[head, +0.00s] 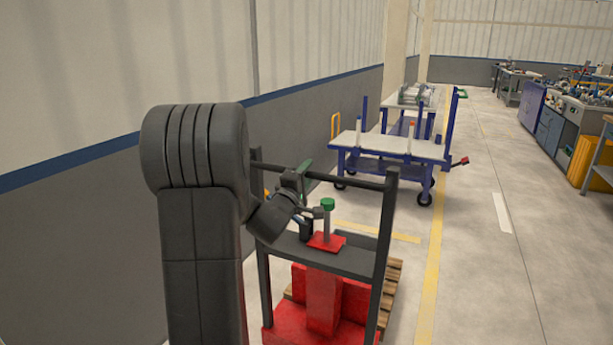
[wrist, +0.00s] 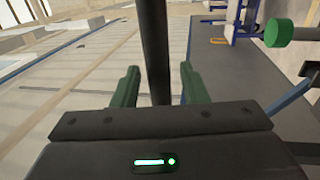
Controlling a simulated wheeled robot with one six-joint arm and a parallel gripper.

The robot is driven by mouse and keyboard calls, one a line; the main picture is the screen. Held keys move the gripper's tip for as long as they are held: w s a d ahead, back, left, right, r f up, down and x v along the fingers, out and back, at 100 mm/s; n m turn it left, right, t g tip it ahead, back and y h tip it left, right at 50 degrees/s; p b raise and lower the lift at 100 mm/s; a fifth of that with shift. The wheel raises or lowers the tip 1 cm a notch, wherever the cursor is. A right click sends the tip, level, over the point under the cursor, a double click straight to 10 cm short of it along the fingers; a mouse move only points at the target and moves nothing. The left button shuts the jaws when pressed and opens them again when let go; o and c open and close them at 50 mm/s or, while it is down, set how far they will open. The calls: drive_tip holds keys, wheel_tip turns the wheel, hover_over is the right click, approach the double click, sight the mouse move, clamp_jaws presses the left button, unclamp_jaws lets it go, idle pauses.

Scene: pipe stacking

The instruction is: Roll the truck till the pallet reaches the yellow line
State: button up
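The red pallet truck (head: 322,300) stands in front of me with a black upright frame and a black push bar (head: 345,178) across its top. A wooden pallet (head: 394,292) shows low behind the frame, mostly hidden. A short yellow line (head: 378,232) crosses the floor beyond the pallet, with bare floor between them. My gripper (wrist: 161,73) is at the bar. In the wrist view the black bar (wrist: 155,45) passes between its two green fingers, with a visible gap on the right side, so the gripper is open around it.
A long yellow line (head: 432,265) runs along the floor on the right. A blue trolley (head: 395,150) stands ahead, past the short line. A grey wall (head: 90,240) is close on the left. The aisle on the right is clear.

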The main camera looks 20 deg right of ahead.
drive_tip(key=shift+c, duration=0.4)
clamp_jaws()
